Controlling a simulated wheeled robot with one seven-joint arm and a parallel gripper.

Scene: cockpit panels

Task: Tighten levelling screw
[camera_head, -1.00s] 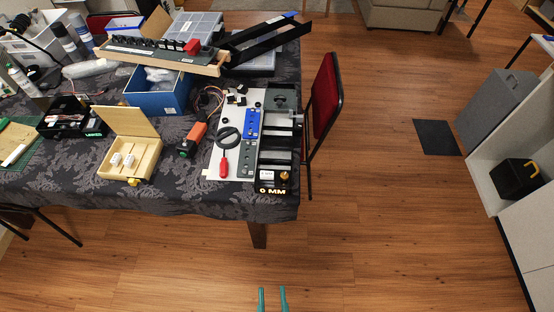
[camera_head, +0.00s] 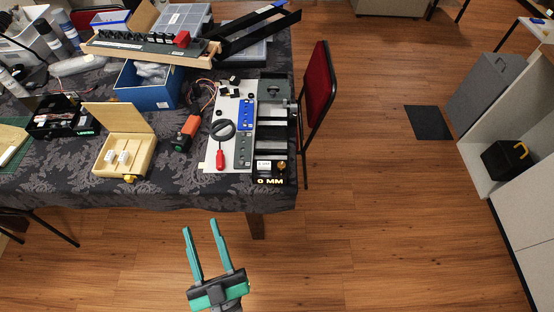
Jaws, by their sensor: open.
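The levelling screw appears to be the small brass knob (camera_head: 282,166) at the front right of a black fixture (camera_head: 270,145) on the table's right end. A label on the fixture's front reads "0 MM". My gripper (camera_head: 204,238) is in front of the table's near edge, below and left of the fixture. Its two teal fingers are apart, point toward the table and hold nothing. It is well apart from the knob. The knob's details are too small to tell.
An open wooden box (camera_head: 128,158) and a blue box (camera_head: 150,98) stand further left. A red chair (camera_head: 319,85) stands at the right. The floor in front is clear.

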